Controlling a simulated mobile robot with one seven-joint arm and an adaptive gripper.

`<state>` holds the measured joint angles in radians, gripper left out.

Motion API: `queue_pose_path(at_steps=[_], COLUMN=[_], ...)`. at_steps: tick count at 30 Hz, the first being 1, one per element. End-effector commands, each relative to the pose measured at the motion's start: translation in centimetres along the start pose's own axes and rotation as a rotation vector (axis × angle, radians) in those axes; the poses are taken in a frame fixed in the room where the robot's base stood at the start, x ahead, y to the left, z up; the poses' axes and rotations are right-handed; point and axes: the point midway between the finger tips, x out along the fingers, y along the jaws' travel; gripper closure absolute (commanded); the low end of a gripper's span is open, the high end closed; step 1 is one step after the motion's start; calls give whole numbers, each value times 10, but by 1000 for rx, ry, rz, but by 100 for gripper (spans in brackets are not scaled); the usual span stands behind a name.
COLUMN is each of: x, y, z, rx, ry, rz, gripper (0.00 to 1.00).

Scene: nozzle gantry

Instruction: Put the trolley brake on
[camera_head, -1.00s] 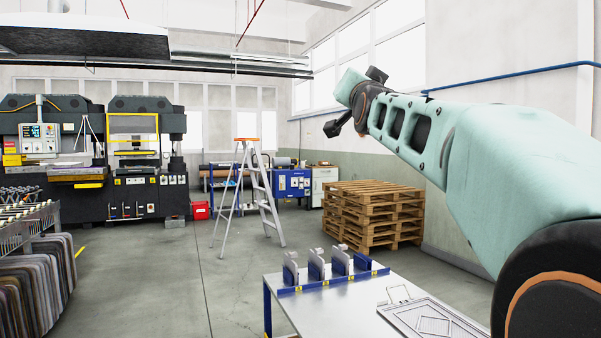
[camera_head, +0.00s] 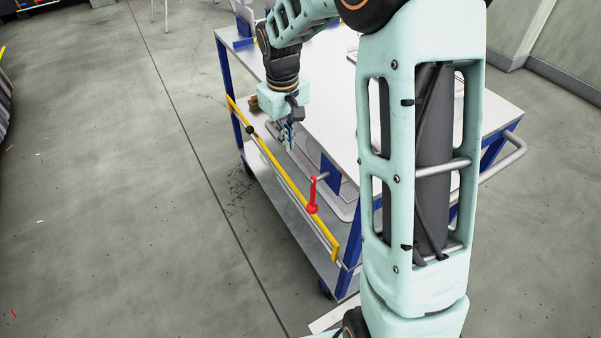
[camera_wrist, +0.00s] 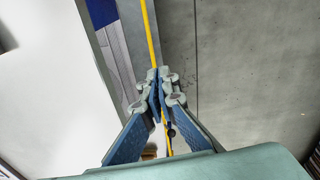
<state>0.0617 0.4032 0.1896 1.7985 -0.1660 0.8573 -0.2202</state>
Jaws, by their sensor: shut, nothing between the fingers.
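The trolley (camera_head: 330,60) has a white top, blue legs and a lower shelf. A yellow bar (camera_head: 290,184) runs along its near left side, with a small black knob near its far end. A red lever (camera_head: 313,196) with a rounded lower end stands roughly upright by that bar, toward the near end. My gripper (camera_head: 289,143) points down beside the trolley's left edge, near the yellow bar and beyond the red lever. It is shut and empty. In the wrist view my gripper (camera_wrist: 159,75) shows against the yellow bar (camera_wrist: 152,35); contact cannot be told. The red lever does not show there.
A grey push handle (camera_head: 505,158) sticks out at the trolley's right end. Plates with blue parts stand on the far end of the top. My arm hides much of the top. The floor (camera_head: 120,200) left of the trolley is clear.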

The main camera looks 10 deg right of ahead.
Motion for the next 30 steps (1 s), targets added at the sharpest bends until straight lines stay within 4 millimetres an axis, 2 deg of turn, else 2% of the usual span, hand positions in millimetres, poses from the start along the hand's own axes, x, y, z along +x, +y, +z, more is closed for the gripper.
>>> queue_pose_path(at_steps=[1,3,6,16,20,23,30], x=[13,21,25,26,34,48,100], y=[-5,-11,-15,-16,-16,-17,-19], z=[14,27,37,38,39,41,48], rx=[-24,-52,-72,-74,-74,-73,-73], ry=[-45,-89,-120,-124,-125,-125,-126], rz=[-16,-31,-42,-43,-44,-44,-45], gripper=[100,100,100,100,100,100,100])
